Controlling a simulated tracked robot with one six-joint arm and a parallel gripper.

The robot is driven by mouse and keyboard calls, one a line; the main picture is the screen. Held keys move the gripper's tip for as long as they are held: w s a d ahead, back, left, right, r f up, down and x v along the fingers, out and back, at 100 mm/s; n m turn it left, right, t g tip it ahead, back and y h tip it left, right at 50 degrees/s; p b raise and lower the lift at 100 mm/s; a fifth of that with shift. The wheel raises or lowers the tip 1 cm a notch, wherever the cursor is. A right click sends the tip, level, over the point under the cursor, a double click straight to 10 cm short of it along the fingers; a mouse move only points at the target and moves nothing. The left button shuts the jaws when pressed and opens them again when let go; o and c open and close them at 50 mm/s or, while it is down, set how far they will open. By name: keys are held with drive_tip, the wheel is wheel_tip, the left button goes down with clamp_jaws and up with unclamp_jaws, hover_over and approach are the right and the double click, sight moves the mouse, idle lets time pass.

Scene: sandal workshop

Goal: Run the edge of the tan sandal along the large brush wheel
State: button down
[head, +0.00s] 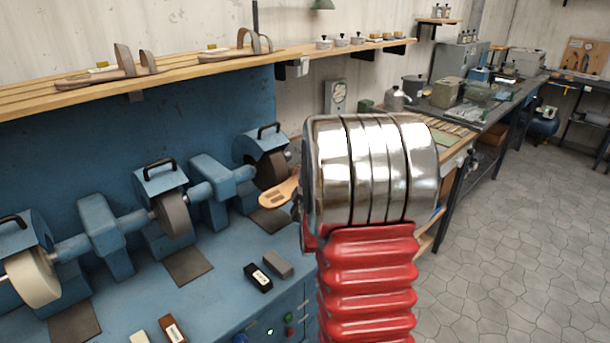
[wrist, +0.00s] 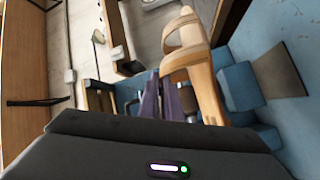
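The tan sandal (wrist: 206,88) is held by my gripper (wrist: 168,98), whose two purple-grey fingers close at its side near the straps. In the head view only part of the sandal (head: 279,194) shows, left of my arm and just below a dark brown wheel (head: 270,169) in the far blue housing. I cannot tell whether the sandal touches that wheel. A grey-brown wheel (head: 174,216) is in the middle and a cream wheel (head: 34,277) at the left; which is the large brush wheel is not clear. My gripper is hidden behind my arm in the head view.
The blue bench (head: 215,290) carries dark mats below the wheels, a black block (head: 258,278) and a grey block (head: 277,264). A wooden shelf (head: 190,70) with two sandals runs above. A grey worktable (head: 470,120) with pots and tins stands right; open floor lies beside it.

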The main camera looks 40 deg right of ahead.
drive_tip(key=shift+s+a, duration=0.15)
drive_tip(key=shift+a, duration=0.75)
drive_tip(key=shift+s+d, duration=0.1)
drive_tip(key=shift+s, duration=0.25)
idle(0.8)
drive_tip(key=shift+w+r, duration=0.1)
drive_tip(key=shift+w, duration=0.2)
idle(1.6)
drive_tip(key=shift+a, duration=0.8)
drive_tip(key=shift+s+a, duration=0.1)
drive_tip(key=shift+a, duration=0.05)
drive_tip(key=shift+f, duration=0.3)
idle(0.3)
drive_tip(key=shift+s+r, duration=0.25)
drive_tip(key=shift+r, duration=0.1)
idle(0.3)
drive_tip(key=shift+w, duration=0.2)
idle(1.7)
